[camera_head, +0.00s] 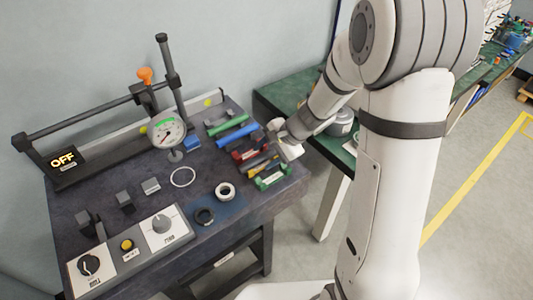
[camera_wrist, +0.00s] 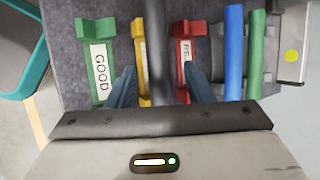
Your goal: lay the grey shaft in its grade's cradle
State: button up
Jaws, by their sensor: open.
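The grey shaft (camera_wrist: 156,45) is a dark rod running down the middle of the wrist view, between my fingers and apart from both. It covers part of the yellow cradle (camera_wrist: 139,32); whether it rests fully in it I cannot tell. A green cradle (camera_wrist: 84,40) labelled GOOD is to the left. A red cradle (camera_wrist: 196,30), its label partly hidden, is to the right. My gripper (camera_wrist: 158,88) is open over the yellow cradle. In the head view my gripper (camera_head: 272,142) is low over the cradles, partly hiding them.
A blue rod (camera_wrist: 234,50) and a green rod (camera_wrist: 256,50) lie in a grey rack right of the red cradle. The dial gauge (camera_head: 167,132), a white ring (camera_head: 225,191) and a control box (camera_head: 129,248) stand on the dark bench. A green-topped table (camera_head: 290,93) is behind.

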jog(key=v, duration=0.8)
jog(key=shift+a, duration=0.1)
jog(key=shift+s, duration=0.1)
dwell(0.3)
jog(key=s+d+r+n+h, duration=0.3)
jog(key=s+d+r+n, duration=0.1)
jog(key=s, duration=0.5)
jog(key=s+d+r+n+t+h, duration=0.1)
jog(key=s+d+r+n+h, duration=0.2)
jog(key=s+n, duration=0.3)
jog(key=s+d+r, duration=0.1)
jog(key=s, duration=0.2)
jog(key=shift+d+h, duration=0.15)
jog(key=shift+h, duration=0.25)
